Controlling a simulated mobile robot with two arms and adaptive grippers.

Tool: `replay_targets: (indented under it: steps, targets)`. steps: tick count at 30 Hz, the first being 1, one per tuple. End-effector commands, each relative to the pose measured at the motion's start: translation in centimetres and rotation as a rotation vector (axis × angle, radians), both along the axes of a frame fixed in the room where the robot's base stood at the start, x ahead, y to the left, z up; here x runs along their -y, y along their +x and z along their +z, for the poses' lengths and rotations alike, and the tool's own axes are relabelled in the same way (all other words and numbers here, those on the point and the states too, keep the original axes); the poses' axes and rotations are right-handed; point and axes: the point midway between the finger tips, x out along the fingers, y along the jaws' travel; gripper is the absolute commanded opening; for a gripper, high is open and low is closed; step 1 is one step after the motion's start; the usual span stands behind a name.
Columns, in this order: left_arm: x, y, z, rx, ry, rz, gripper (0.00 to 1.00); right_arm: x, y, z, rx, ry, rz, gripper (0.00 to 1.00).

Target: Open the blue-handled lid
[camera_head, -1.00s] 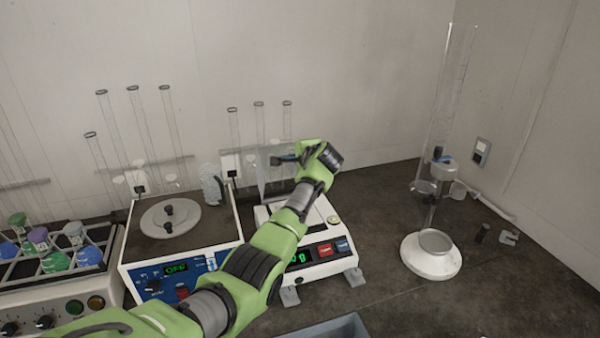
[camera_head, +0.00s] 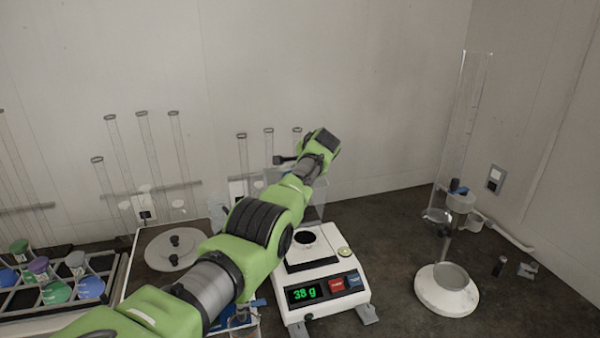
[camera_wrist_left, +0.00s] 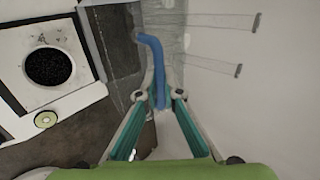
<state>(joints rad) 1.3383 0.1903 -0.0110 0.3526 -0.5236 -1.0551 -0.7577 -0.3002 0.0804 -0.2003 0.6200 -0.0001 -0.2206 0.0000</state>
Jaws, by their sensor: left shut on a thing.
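The blue handle (camera_wrist_left: 156,62) is a bent bar in the left wrist view, running down between my left gripper's teal fingers. My left gripper (camera_wrist_left: 162,98) is shut on it. The clear lid (camera_head: 318,193) stands raised behind the balance (camera_head: 322,272) in the head view, partly hidden by my arm; its exact tilt is hard to tell. The balance pan is uncovered, with a round dish of dark grains (camera_wrist_left: 48,67). The display reads 38 g. My left gripper also shows small in the head view (camera_head: 285,160). My right gripper is out of view.
A device with a round grey plate (camera_head: 166,251) stands left of the balance. Several tall glass tubes (camera_head: 180,150) stand at the back wall. A rack of coloured-capped vessels (camera_head: 48,292) is at far left. A tall clear cylinder apparatus (camera_head: 447,290) stands right, with bare bench between.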

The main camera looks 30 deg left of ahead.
Motion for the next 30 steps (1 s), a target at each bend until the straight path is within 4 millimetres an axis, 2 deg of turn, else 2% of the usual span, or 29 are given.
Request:
replay_targets:
  steps: [19, 20, 21, 30]
  targets:
    - [0.00, -0.01, -0.17, -0.011, -0.016, 0.003, 0.00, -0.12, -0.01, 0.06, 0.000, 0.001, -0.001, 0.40]
    - [0.00, -0.01, -0.17, -0.011, -0.016, 0.003, 0.10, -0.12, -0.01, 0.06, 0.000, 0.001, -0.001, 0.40]
    - [0.00, -0.01, -0.18, -0.011, -0.016, 0.003, 0.14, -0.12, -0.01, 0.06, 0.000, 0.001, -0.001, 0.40]
    - [0.03, -0.02, -0.10, -0.011, -0.013, 0.001, 0.14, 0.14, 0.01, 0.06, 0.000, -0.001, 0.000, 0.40]
